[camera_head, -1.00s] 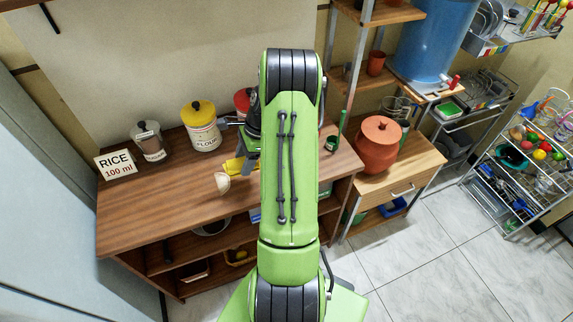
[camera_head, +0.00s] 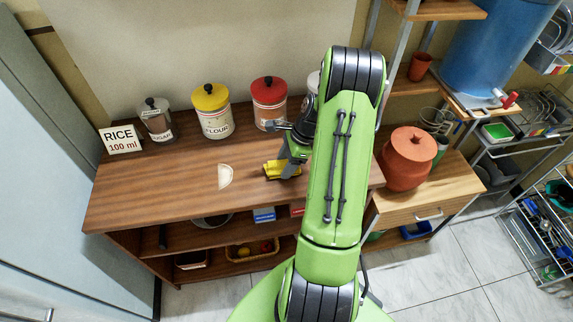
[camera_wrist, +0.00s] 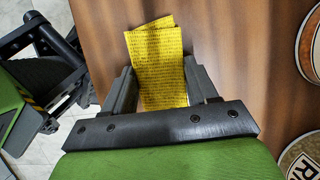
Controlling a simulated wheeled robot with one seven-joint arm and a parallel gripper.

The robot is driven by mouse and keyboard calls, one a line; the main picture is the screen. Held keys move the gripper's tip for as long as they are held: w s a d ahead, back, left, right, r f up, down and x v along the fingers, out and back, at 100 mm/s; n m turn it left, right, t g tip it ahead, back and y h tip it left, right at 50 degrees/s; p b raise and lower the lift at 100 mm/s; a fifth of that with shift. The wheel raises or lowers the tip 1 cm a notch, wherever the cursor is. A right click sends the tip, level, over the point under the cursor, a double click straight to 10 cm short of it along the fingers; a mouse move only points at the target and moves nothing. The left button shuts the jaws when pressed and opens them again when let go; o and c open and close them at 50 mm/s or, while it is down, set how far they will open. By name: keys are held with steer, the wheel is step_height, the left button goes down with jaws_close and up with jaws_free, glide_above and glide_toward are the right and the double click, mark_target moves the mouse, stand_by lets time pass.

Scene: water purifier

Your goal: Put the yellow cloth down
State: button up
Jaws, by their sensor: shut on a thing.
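The yellow cloth (camera_head: 282,170) is folded and sits at the wooden counter top, right of its middle. In the wrist view the cloth (camera_wrist: 158,60) lies between the two fingers and sticks out past their tips. My gripper (camera_head: 290,160) is shut on the cloth, at or just above the counter; I cannot tell whether the cloth touches the wood. In the wrist view my gripper (camera_wrist: 160,85) points toward the counter. Part of the cloth is hidden by the fingers in the head view.
A half-round pale piece (camera_head: 225,177) lies left of the cloth. Sugar (camera_head: 156,120), flour (camera_head: 211,111) and red (camera_head: 269,102) canisters stand along the back, beside a RICE 100 ml card (camera_head: 121,140). The counter's (camera_head: 150,195) left front is clear. A clay pot (camera_head: 407,160) stands right.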

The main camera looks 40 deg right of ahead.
steer(key=shift+f, duration=0.2)
steer(key=shift+s+a+f, duration=0.1)
steer(key=shift+f, duration=0.25)
steer(key=o, duration=0.9)
steer(key=shift+s+f, duration=0.1)
steer(key=shift+f, duration=0.15)
steer(key=w+p+v, duration=0.1)
steer(key=p+v, duration=0.2)
steer(key=v, duration=1)
steer(key=w+a+r+n+h, duration=0.2)
steer(key=a+r+n, duration=0.6)
steer(key=a+r, duration=0.25)
steer(key=s+a+r+n+h, duration=0.1)
steer(key=s+a+r+n, duration=0.15)
steer(key=a, duration=0.25)
steer(key=s+a+r+n, duration=0.2)
steer(key=a+n, duration=0.2)
steer(key=a, duration=0.1)
steer(key=s+a+n+t, duration=0.1)
steer(key=s+a+n, duration=0.1)
steer(key=s+n, duration=0.1)
steer(key=s+a+r+n+t, duration=0.1)
steer(key=s+a+n, duration=0.2)
steer(key=s+n, duration=0.1)
steer(key=s+a+n+t, duration=0.1)
steer(key=s+a+n, duration=0.1)
steer(key=s+n, duration=0.1)
steer(key=shift+s+a+r+h, duration=0.15)
steer(key=shift+r+h, duration=0.15)
